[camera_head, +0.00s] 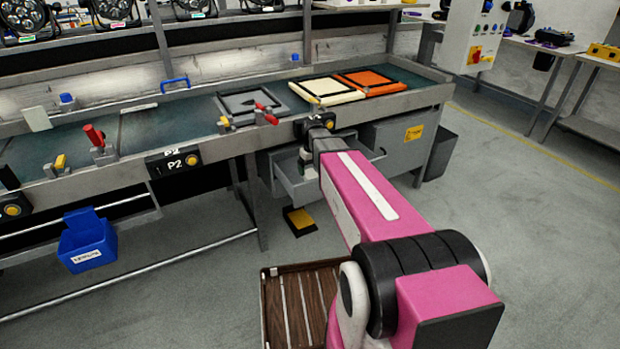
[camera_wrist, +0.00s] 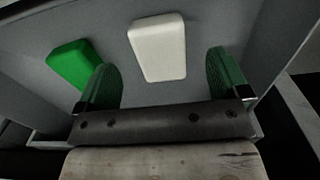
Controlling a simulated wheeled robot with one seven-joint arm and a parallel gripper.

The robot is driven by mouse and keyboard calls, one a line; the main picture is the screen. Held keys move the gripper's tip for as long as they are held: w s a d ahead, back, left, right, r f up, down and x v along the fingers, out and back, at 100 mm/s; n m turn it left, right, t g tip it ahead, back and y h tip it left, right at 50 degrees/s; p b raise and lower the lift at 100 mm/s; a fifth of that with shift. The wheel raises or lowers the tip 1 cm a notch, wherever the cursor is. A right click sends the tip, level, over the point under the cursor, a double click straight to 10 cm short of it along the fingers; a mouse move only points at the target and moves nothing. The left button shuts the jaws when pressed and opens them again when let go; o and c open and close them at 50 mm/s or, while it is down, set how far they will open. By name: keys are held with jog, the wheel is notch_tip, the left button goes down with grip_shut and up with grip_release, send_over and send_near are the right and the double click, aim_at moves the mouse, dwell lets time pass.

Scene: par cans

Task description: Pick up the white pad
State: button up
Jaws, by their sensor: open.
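The white pad (camera_wrist: 158,48) lies in a grey drawer, towards the top of the wrist view. My gripper (camera_wrist: 161,66) is open, with one green finger to either side of the pad's lower part in the picture. I cannot tell how far above the pad the fingertips are. Nothing is held. A green pad (camera_wrist: 68,64) lies to the left of the white one, partly behind the left finger. In the head view my arm reaches to the open grey drawer (camera_head: 290,188) under the bench, and the white pad does not show there.
The drawer's walls (camera_wrist: 289,28) stand close around the gripper. The bench (camera_head: 225,140) is above the drawer, with grey, cream and orange frames (camera_head: 372,82) on it. A blue bin (camera_head: 87,240) hangs at left. The floor to the right is clear.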

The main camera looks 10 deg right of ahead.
aim_at(313, 176)
notch_tip(313, 176, down, 4)
jog(key=shift+s+d+f, duration=0.1)
jog(key=shift+f, duration=0.15)
jog(key=c, duration=1)
jog(key=shift+r, duration=0.1)
jog(key=shift+s+d+r, duration=0.1)
jog(key=shift+s+r, duration=0.15)
jog(key=shift+r, duration=0.1)
notch_tip(313, 176, up, 10)
jog(key=s+d, duration=0.2)
jog(key=s, duration=0.4)
jog(key=s+d, duration=0.2)
jog(key=s, duration=0.4)
jog(key=s+d, duration=0.2)
jog(key=s, duration=0.4)
jog(key=shift+s+r, duration=0.3)
jog(key=shift+r, duration=0.05)
jog(key=shift+o, duration=0.3)
